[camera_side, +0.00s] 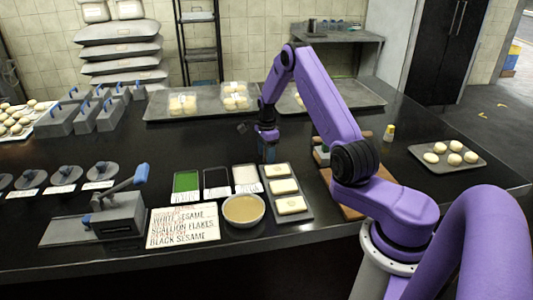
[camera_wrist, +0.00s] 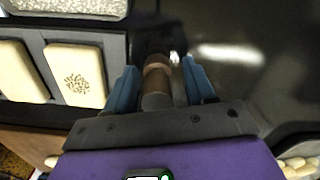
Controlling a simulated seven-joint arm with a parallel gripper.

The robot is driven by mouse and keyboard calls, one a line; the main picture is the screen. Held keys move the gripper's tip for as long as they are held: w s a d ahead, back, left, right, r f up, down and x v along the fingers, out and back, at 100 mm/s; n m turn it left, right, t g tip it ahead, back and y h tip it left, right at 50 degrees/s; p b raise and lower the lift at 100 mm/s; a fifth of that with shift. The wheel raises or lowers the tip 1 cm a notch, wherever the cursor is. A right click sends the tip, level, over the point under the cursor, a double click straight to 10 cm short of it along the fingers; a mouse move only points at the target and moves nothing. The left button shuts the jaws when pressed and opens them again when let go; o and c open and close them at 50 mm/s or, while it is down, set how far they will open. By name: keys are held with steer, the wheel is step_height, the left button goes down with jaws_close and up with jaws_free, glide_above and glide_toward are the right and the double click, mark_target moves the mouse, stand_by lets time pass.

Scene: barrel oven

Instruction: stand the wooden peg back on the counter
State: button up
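The wooden peg (camera_wrist: 158,82) shows in the wrist view between the two blue fingers of my gripper (camera_wrist: 161,80). It is a short brown cylinder with a paler band and a greyish near end. It lies close to the left finger, with a dark narrow strip by the right one; I cannot tell whether both fingers press on it. In the side view my gripper (camera_side: 268,152) points down over the black counter (camera_side: 345,110), behind the small trays. The peg is too small and covered to make out there.
A grey tray of square breads (camera_side: 290,205) lies just in front of my gripper, with topping trays (camera_side: 217,182) to its left and a bowl (camera_side: 244,209). Behind stand bagged buns (camera_side: 236,95) on a long tray. A yellow-capped bottle (camera_side: 389,132) stands to the right.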

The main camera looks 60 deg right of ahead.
steer(key=shift+s+a, duration=0.15)
steer(key=shift+s, duration=0.05)
step_height(320, 180, up, 17)
steer(key=a+r+n, duration=0.3)
steer(key=a+n, duration=0.6)
steer(key=a, duration=0.6)
steer(key=s+a+r+n, duration=0.2)
steer(key=s+a+n, duration=1.5)
steer(key=s, duration=0.3)
steer(key=s+d+f+n, duration=0.1)
steer(key=s+n, duration=0.9)
steer(key=s, duration=0.3)
steer(key=shift+s+d+f+y, duration=0.15)
steer(key=shift+s+f+y, duration=0.15)
steer(key=shift+f, duration=0.1)
